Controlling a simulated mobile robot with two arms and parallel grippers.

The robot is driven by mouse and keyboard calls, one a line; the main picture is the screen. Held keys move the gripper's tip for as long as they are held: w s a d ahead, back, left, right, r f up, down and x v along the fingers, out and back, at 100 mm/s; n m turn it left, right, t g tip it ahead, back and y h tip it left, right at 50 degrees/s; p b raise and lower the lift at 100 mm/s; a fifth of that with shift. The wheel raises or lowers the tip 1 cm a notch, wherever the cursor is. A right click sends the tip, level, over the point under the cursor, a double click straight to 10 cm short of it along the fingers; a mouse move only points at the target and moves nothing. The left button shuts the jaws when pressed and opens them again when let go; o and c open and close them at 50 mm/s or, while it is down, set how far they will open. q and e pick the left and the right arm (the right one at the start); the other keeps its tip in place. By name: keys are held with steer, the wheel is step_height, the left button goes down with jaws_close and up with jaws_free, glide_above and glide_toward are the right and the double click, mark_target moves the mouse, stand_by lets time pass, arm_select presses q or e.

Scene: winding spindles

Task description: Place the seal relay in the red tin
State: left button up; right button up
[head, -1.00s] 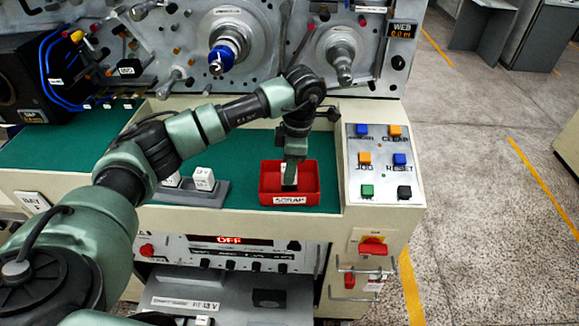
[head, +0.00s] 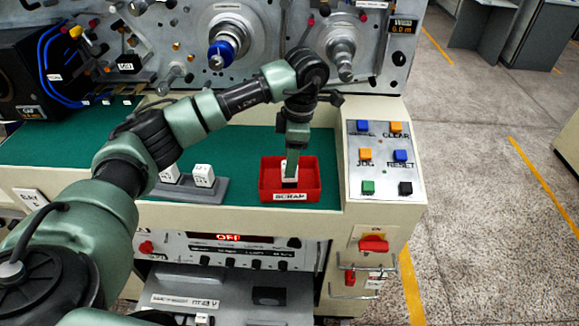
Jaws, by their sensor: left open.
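The red tin (head: 312,184), labelled SCRAP, sits on the green bench top near its front edge. A white block (head: 289,173), which looks like a relay, stands inside the tin; its label is too small to read. My left gripper (head: 292,165) points down over the tin, with its jaws open at the block and partly hiding it. Two similar white blocks, one (head: 170,173) partly behind my arm and the other (head: 204,175) in plain view, stand in a grey rack (head: 213,192) to the left. My right gripper is not in view.
A button panel (head: 384,176) lies right of the tin. The machine face with a blue-hubbed spindle (head: 222,53) and a second spindle (head: 341,56) rises behind. A black box (head: 32,77) with blue cables stands at left. Green bench top is clear between rack and tin.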

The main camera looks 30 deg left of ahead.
arm_select(q)
step_height(320, 180, up, 9)
steer(key=d, duration=0.1)
steer(key=shift+w+b, duration=0.3)
steer(key=shift+b, duration=0.15)
steer(key=shift+r, duration=0.1)
